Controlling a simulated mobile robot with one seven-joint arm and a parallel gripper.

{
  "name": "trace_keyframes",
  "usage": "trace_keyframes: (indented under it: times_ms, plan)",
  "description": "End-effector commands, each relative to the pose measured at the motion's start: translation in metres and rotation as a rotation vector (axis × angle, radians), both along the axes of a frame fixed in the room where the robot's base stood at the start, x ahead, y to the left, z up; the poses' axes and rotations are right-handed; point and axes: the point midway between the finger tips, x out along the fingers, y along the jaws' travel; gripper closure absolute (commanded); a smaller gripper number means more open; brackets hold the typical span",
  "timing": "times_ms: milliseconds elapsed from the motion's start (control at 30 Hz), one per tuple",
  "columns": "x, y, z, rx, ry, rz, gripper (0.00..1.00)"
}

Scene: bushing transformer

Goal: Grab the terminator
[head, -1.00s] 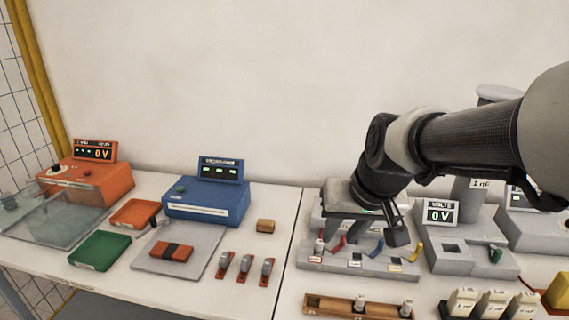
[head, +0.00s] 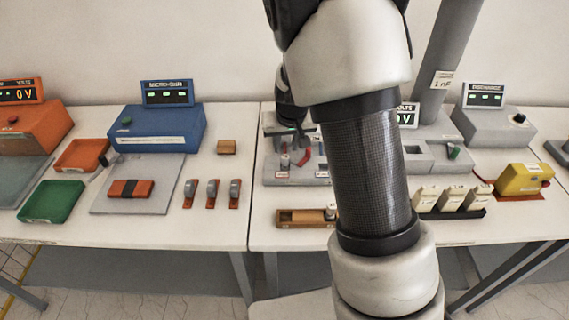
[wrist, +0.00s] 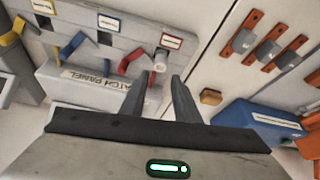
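A small pale cylinder (wrist: 160,59) stands at the end of the grey patch panel (wrist: 88,62), beside a red lever (wrist: 131,61). No readable label says terminator, so I cannot confirm that this is it. In the head view the cylinder (head: 284,161) is at the panel's left end. My gripper (wrist: 155,84) is open and empty. In the wrist view its fingertips point at the panel, with the cylinder just beyond the gap between them. In the head view my gripper (head: 289,143) is above the panel's left end; my arm hides the panel's right part.
A wooden tray (head: 290,219) with a small cylinder (head: 331,212) is in front of the panel. Several red-based clips (head: 211,194) and a tan block (head: 227,147) lie left. Blue (head: 157,127) and yellow (head: 520,179) devices stand farther out. Bare tabletop lies left of the wooden tray.

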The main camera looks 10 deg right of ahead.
Motion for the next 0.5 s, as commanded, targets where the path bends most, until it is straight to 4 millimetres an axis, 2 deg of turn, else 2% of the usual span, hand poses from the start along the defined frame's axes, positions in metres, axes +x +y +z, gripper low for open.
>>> trace_keyframes:
  times_ms: [100,333,500]
  plan:
    - [0.006,-0.001,-0.015,-0.001,0.001,-0.001,0.71]
    - [0.009,-0.001,-0.03,0.0,0.002,-0.001,0.71]
    - [0.013,-0.002,-0.057,0.001,0.003,-0.001,0.71]
